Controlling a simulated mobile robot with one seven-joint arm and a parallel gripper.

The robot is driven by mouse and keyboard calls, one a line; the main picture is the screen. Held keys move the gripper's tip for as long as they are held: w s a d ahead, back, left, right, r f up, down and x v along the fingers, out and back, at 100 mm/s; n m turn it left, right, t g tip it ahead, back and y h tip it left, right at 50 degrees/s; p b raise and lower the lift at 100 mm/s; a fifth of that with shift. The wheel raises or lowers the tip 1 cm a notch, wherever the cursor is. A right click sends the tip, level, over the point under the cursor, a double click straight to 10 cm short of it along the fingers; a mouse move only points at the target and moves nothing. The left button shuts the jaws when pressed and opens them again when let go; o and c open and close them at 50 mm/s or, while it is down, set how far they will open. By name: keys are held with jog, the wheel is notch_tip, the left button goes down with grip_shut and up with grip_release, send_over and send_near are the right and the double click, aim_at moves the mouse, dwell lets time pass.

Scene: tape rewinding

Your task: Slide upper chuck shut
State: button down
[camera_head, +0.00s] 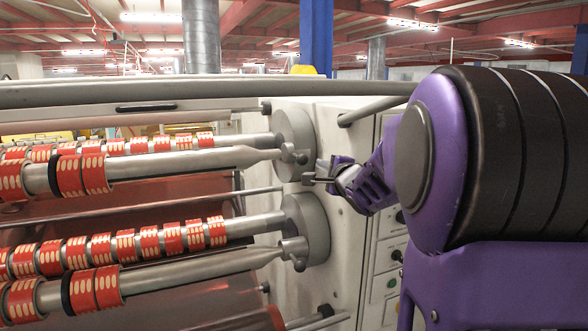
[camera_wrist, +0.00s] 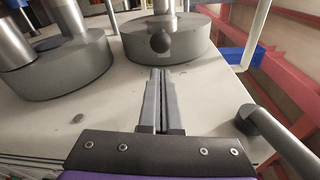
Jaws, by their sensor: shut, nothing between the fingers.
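The upper chuck (camera_head: 291,152) is a grey metal piece with a small round knob, at the end of the upper shaft. It stands in front of the round grey upper disc (camera_head: 298,128) on the machine's pale side wall. In the wrist view the upper disc (camera_wrist: 183,45) is ahead, with a dark ball knob (camera_wrist: 160,42) just beyond my fingertips. My gripper (camera_head: 317,173) is shut and empty. Its fingers also show in the wrist view (camera_wrist: 160,75), side by side and pointing at the knob, apparently just short of it.
The lower disc (camera_head: 308,228) with its own chuck (camera_head: 294,250) sits below; it also shows in the wrist view (camera_wrist: 62,68). Shafts with red-and-cream tape rolls (camera_head: 95,175) run left. A grey bar (camera_wrist: 280,145) juts out beside my gripper. A control panel (camera_head: 391,250) is right.

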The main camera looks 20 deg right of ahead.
aim_at(300, 155)
jog(key=w, duration=0.5)
jog(key=shift+w+d+f, duration=0.15)
jog(key=shift+w+d, duration=0.15)
jog(key=shift+w, duration=0.1)
jog(key=a+b, duration=0.1)
jog(key=a, duration=0.5)
jog(key=shift+s, duration=0.1)
jog(key=shift+a, duration=0.1)
